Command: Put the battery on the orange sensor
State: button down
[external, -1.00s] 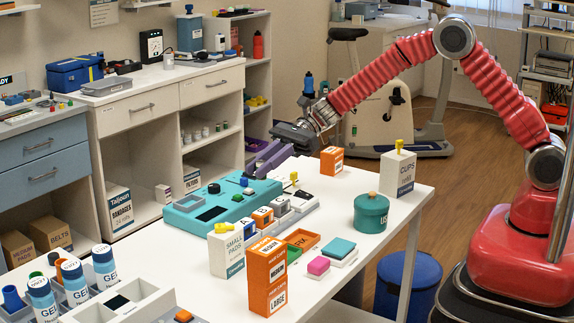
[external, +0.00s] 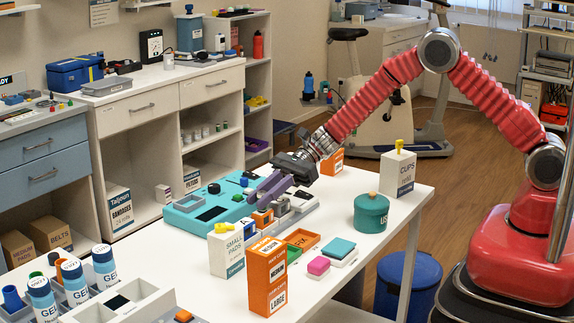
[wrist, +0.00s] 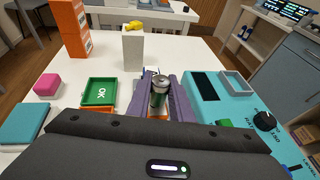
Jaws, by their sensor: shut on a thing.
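My gripper (external: 256,203) is low over the row of small sensor blocks beside the teal console (external: 187,205). In the wrist view my gripper's purple fingers (wrist: 160,85) are shut on the battery (wrist: 159,100), an upright cylinder with a silver top and a dark green body. The orange sensor (external: 263,217), a small block with an orange face, is just below the fingertips in the external view. The fingers and the battery cover most of the row in the wrist view. I cannot tell whether the battery touches the sensor.
A green OK tray (wrist: 99,93) and an orange FIX tray (external: 303,240) lie beside the row. A white box (external: 226,252) and tall orange boxes (external: 267,278) stand near the fingertips. Pink (external: 318,265) and teal (external: 341,248) blocks and a teal pot (external: 371,213) stand to the right.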

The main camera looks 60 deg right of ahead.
jog(key=shift+f, duration=0.15)
jog(key=c, duration=1.6)
grip_release()
jog(key=v, duration=1.2)
